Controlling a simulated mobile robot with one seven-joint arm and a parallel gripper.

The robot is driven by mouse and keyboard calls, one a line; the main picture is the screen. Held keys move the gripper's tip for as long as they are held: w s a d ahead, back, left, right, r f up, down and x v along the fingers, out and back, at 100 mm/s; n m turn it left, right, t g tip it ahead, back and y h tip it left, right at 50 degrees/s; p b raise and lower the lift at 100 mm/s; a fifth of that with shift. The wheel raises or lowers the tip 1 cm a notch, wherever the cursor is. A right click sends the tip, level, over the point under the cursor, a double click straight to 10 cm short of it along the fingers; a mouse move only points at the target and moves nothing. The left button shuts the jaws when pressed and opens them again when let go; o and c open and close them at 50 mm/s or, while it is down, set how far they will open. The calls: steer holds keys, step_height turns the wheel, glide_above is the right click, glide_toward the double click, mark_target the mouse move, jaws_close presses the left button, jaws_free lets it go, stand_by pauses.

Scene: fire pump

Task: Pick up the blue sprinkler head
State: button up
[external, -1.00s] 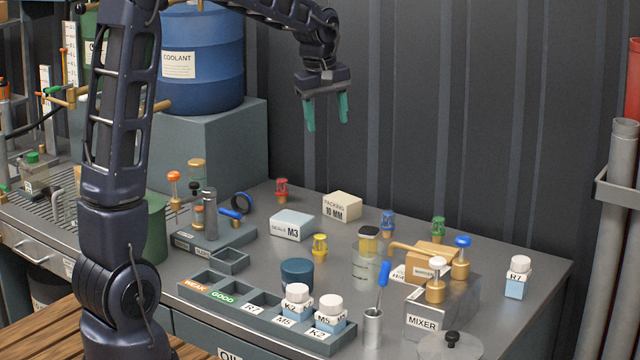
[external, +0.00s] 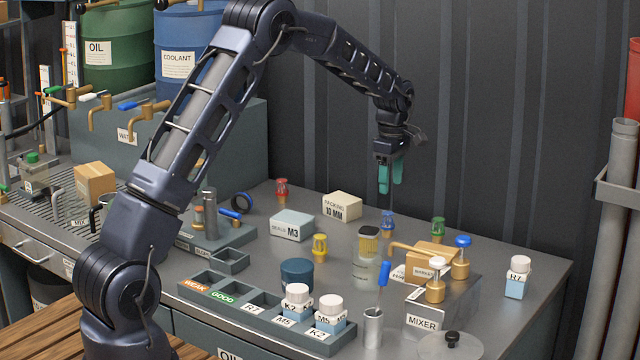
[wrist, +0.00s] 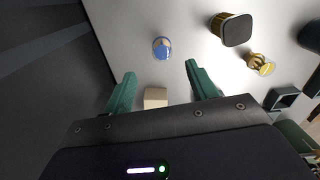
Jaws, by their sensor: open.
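The blue sprinkler head (external: 388,221) stands on the grey bench toward the back, right of the packing box. My gripper (external: 391,188) hangs in the air above it, fingers pointing down. In the wrist view the same blue head (wrist: 161,48) lies beyond the fingertips, roughly centred between them and apart from both. The gripper (wrist: 161,69) is open, with nothing between its teal fingers.
The packing box (external: 342,205) stands left of the blue head. A green sprinkler head (external: 438,228) is to the right, a yellow one (external: 320,246) front left, a red one (external: 282,189) far left. A dark-lidded jar (external: 367,258) and mixer block (external: 440,300) stand in front.

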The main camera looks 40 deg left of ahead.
mark_target(388, 211)
step_height(388, 211, down, 6)
steer(key=shift+r, duration=0.25)
steer(key=shift+s+a+f, duration=0.1)
steer(key=shift+f, duration=1.35)
steer(key=shift+s+f, duration=0.1)
steer(key=shift+f, duration=1.35)
steer(key=c, duration=1.1)
